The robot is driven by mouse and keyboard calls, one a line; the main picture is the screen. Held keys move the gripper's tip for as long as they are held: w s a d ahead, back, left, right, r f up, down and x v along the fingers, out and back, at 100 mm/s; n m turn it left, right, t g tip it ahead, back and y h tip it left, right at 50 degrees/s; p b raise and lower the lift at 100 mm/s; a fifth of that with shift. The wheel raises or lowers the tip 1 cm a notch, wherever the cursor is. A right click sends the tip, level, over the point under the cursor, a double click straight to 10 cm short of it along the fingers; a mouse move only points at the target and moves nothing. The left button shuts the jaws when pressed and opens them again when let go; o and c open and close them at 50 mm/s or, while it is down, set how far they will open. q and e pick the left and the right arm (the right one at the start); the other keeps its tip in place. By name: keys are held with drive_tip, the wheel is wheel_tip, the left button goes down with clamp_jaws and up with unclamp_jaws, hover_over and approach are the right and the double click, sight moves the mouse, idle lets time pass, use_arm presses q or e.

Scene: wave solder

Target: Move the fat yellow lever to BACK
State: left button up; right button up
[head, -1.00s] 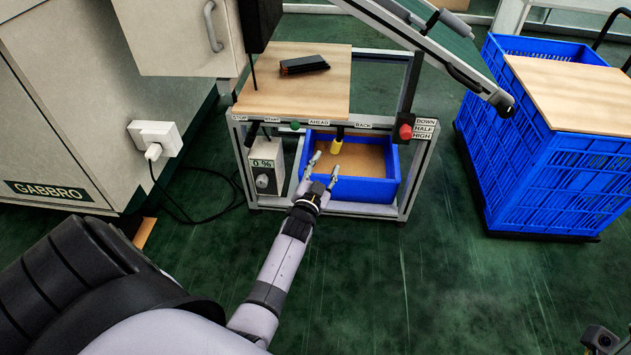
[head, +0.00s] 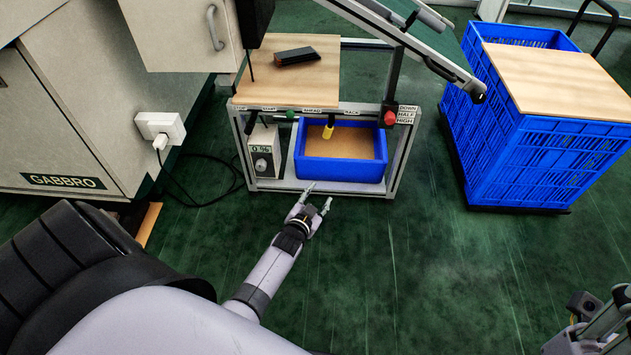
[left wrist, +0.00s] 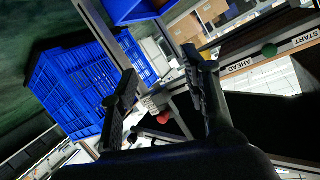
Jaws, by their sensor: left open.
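The fat yellow lever (head: 328,131) hangs from the front rail of the wood-topped stand, between the AHEAD label (head: 312,107) and the BACK label (head: 351,112). My left gripper (head: 319,195) is open and empty, in front of the stand's lower edge and apart from the lever. In the left wrist view its two fingers (left wrist: 160,62) are spread, and the AHEAD label (left wrist: 240,66) shows to the right. A small yellow patch shows behind the right finger there; I cannot tell whether it is the lever. Part of my right gripper (head: 590,325) shows at the lower right corner; its jaw state is unclear.
A blue bin (head: 340,173) sits inside the stand below the lever. A red knob (head: 390,118), green button (head: 291,114) and black lever (head: 250,122) line the rail. A dial box (head: 263,155) stands left. A blue crate (head: 520,150) stands right. The floor before the stand is clear.

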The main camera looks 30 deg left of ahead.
use_arm(q)
drive_tip(key=s+d+f+g+h+p, duration=0.1)
drive_tip(key=s+d+f+g+p, duration=0.1)
drive_tip(key=s+d+f+p, duration=0.2)
drive_tip(key=s+p, duration=0.1)
drive_tip(key=s, duration=0.2)
drive_tip(key=shift+g, duration=0.4)
